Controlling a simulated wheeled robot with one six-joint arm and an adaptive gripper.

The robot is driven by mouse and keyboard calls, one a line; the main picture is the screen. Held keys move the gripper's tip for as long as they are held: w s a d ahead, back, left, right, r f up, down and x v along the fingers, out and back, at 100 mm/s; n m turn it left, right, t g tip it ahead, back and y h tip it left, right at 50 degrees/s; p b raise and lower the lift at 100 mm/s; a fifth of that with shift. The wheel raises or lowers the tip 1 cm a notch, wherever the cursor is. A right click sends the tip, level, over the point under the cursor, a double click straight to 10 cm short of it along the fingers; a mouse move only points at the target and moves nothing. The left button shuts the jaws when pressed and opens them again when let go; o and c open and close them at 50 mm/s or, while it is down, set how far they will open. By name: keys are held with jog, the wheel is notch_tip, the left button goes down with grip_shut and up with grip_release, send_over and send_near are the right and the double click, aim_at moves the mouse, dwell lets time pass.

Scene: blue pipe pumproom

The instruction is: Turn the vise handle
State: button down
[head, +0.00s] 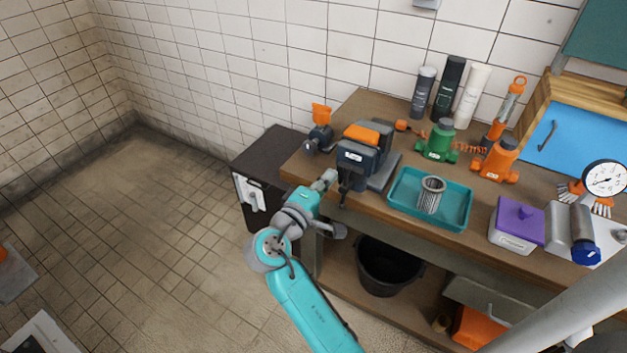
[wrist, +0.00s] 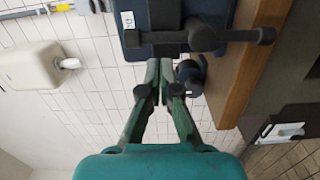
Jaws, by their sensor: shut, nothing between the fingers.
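The dark blue vise (head: 350,153) with an orange top sits at the near left part of the workbench. It fills the top of the wrist view (wrist: 160,15). Its handle (head: 345,190) is a dark bar on a screw at the vise's front. In the wrist view the handle (wrist: 190,39) lies across the picture, with a round hub and a knobbed right end. My gripper (head: 330,178) is at the vise's front, beside the handle. In the wrist view its fingers (wrist: 160,68) are together and empty, with tips just below the bar. I cannot tell whether they touch it.
A teal tray (head: 401,205) holding a metal mesh cylinder (head: 430,196) stands right of the vise. Green (head: 438,141) and orange (head: 496,161) valve bodies stand behind it. A black bucket (head: 388,267) is under the workbench (head: 375,103). The tiled floor at left is mostly clear.

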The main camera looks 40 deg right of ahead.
jog(key=shift+s+d, duration=0.3)
jog(key=shift+s, duration=0.2)
jog(key=shift+s, duration=0.1)
jog(key=shift+s+d+m, duration=0.35)
jog(key=shift+s+m, duration=0.35)
jog(key=shift+s, duration=0.05)
jog(key=shift+r, duration=0.1)
